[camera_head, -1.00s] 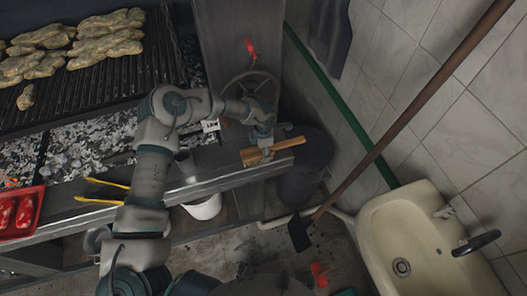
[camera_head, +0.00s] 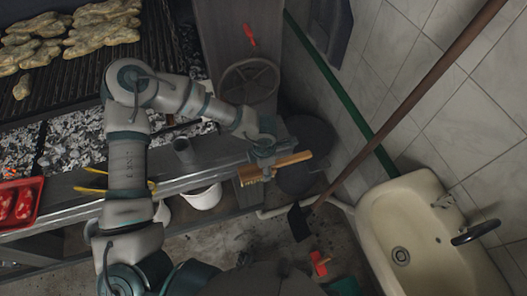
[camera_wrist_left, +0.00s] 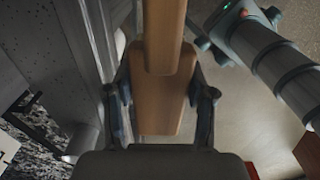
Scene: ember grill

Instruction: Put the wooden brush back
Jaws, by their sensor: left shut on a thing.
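The wooden brush (camera_head: 292,160) is held in my left gripper (camera_head: 267,170), near the right end of the grill's front ledge. In the head view its pale bristles point left and its handle points right, slightly up. In the left wrist view the brush (camera_wrist_left: 160,100) runs lengthwise between the two fingers of the left gripper (camera_wrist_left: 162,112). The fingers are shut on it, and it appears clear of the ledge surface.
A metal cup (camera_head: 185,152) and yellow-handled tongs (camera_head: 103,190) are on the ledge (camera_head: 70,195), with a red tray (camera_head: 20,203) at the left. A black bin (camera_head: 305,165) stands beyond the brush. A long-handled tool (camera_head: 420,95) leans near the sink (camera_head: 430,235). A white bucket (camera_head: 205,198) is below.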

